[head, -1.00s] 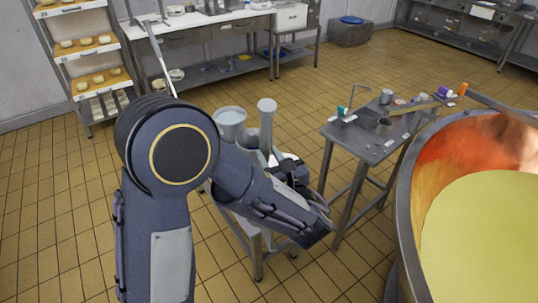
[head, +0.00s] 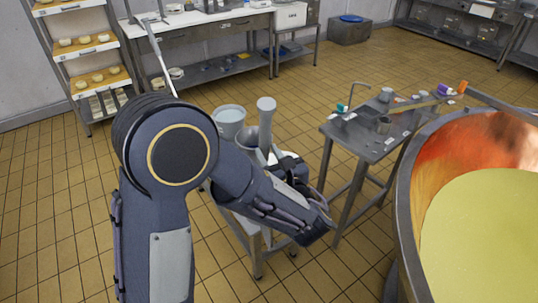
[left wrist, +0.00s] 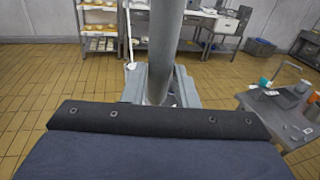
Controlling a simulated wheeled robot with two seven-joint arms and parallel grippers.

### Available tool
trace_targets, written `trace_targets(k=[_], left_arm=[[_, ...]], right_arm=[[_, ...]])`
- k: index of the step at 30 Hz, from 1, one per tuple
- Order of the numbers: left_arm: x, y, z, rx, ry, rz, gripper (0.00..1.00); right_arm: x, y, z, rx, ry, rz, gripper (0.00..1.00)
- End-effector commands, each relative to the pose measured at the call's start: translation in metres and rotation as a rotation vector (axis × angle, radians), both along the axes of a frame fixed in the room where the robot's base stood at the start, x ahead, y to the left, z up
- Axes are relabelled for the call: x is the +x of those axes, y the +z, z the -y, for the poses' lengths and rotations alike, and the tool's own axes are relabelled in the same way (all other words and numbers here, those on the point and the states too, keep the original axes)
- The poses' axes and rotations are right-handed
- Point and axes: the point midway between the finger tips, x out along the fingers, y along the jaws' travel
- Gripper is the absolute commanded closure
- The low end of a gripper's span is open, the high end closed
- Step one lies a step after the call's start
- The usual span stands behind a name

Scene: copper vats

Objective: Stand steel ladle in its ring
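A tall grey steel piece with a wider round top, which I take to be the steel ladle (head: 266,112), stands nearly upright at the centre of the head view. It shows in the left wrist view as a thick grey shaft (left wrist: 167,40). My left gripper (left wrist: 160,88) has a finger on each side of the shaft and appears shut on it. The shaft's top is out of the wrist view, and its lower end is hidden in both views. I cannot make out the ring clearly. My right gripper is not in view.
A pale pail (head: 229,114) and a shiny bowl (head: 246,136) are beside the shaft, above a low stand partly hidden by my arm. A steel table (head: 350,140) with a hooked post and several small items stands right. A large copper vat (head: 404,215) is at far right.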

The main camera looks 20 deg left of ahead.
Motion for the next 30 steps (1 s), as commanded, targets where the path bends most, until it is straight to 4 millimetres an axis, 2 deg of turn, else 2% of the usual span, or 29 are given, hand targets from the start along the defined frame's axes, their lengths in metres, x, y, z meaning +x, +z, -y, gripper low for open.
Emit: trace_targets(k=[1,5,6,16,24,30], left_arm=[[0.000,0.001,0.000,0.000,0.000,0.001,0.67],[0.000,0.000,0.000,-0.001,0.000,0.001,0.50],[0.000,0.000,0.000,-0.001,0.000,0.001,0.50],[-0.005,-0.001,0.005,-0.001,-0.003,-0.001,0.50],[-0.040,0.000,0.033,-0.001,-0.005,0.001,0.50],[-0.058,0.001,0.047,-0.001,-0.002,-0.001,0.50]], right_arm=[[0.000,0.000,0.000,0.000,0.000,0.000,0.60],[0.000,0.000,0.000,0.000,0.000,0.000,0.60],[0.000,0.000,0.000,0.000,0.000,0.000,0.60],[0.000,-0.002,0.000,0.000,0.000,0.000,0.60],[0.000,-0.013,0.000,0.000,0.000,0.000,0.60],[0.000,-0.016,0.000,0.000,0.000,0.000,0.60]])
